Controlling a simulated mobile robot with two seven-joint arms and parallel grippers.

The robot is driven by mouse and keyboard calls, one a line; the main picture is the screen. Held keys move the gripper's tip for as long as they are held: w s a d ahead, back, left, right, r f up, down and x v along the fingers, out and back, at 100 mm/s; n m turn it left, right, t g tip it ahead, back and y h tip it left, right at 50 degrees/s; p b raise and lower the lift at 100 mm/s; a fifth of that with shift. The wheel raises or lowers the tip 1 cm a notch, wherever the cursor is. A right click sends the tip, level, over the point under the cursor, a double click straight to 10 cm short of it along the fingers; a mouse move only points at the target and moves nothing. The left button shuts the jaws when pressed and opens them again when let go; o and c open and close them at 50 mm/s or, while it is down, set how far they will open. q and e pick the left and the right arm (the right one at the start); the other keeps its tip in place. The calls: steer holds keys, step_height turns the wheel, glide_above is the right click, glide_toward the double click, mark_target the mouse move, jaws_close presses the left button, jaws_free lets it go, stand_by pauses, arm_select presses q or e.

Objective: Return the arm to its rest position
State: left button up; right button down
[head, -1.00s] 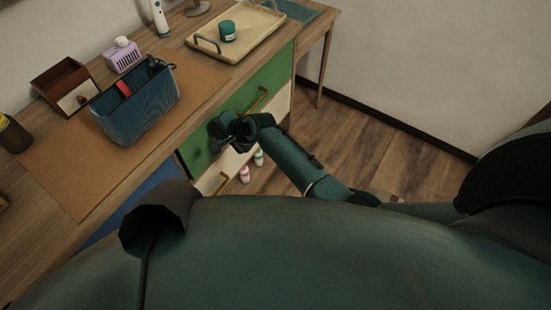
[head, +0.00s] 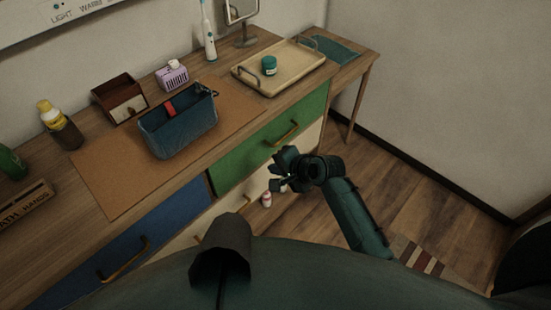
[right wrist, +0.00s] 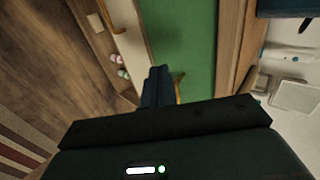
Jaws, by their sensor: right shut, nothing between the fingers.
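My right gripper (head: 283,172) is in front of the dresser, near the green drawer (head: 262,145) and short of its brass handle (head: 284,137). Its fingers show together in the right wrist view (right wrist: 157,82), shut and empty. It stands apart from the drawer fronts. My right arm reaches in from the lower right of the head view. My left gripper is not in view.
The dresser top (head: 125,223) holds a blue basket (head: 180,132) on a brown mat, a tray (head: 285,72) with a teal jar (head: 269,65), and a wooden box (head: 122,102). Open floor (head: 395,185) lies to the right.

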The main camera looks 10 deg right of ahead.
steer(key=s+d+f+n+t+h, duration=0.1)
steer(key=s+d+n, duration=0.2)
steer(key=s+n, duration=0.3)
steer(key=s+d+n+t+h, duration=0.1)
steer(key=s+d+n, duration=0.3)
steer(key=s, duration=1.1)
steer(key=n+t, duration=0.1)
steer(key=n, duration=0.2)
steer(key=shift+d+f+h, duration=0.2)
steer(key=shift+f+h, duration=0.1)
steer(key=shift+f, duration=0.05)
steer(key=shift+s, duration=0.1)
